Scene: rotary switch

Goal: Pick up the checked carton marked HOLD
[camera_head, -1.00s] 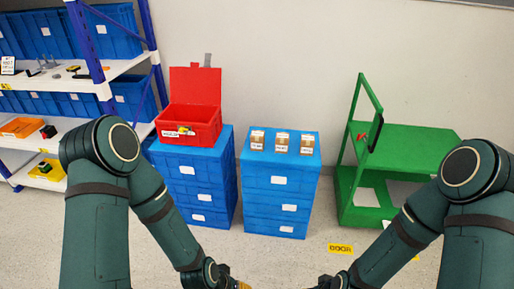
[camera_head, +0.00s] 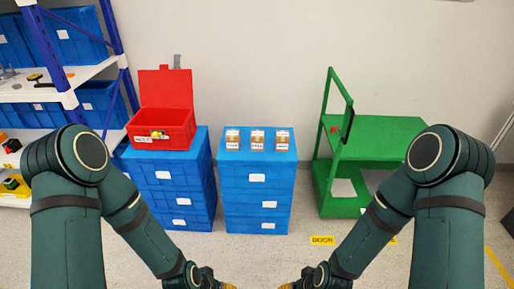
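Three small brown cartons with white labels stand in a row on top of a blue crate stack (camera_head: 258,192): a left carton (camera_head: 232,140), a middle carton (camera_head: 257,140) and a right carton (camera_head: 282,140). Their print is too small to read, so I cannot tell which is marked HOLD. My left gripper (camera_head: 228,286) and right gripper (camera_head: 290,286) are at the bottom edge, mostly cut off by the frame. Both are well in front of and below the cartons, touching none of them. Their fingers are not clear enough to judge.
An open red box (camera_head: 163,127) sits on another blue crate stack (camera_head: 172,190) to the left. A green cart (camera_head: 375,150) stands to the right. White shelving (camera_head: 75,78) with blue bins is at far left. A yellow floor label (camera_head: 322,240) lies before the cart. Floor between is clear.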

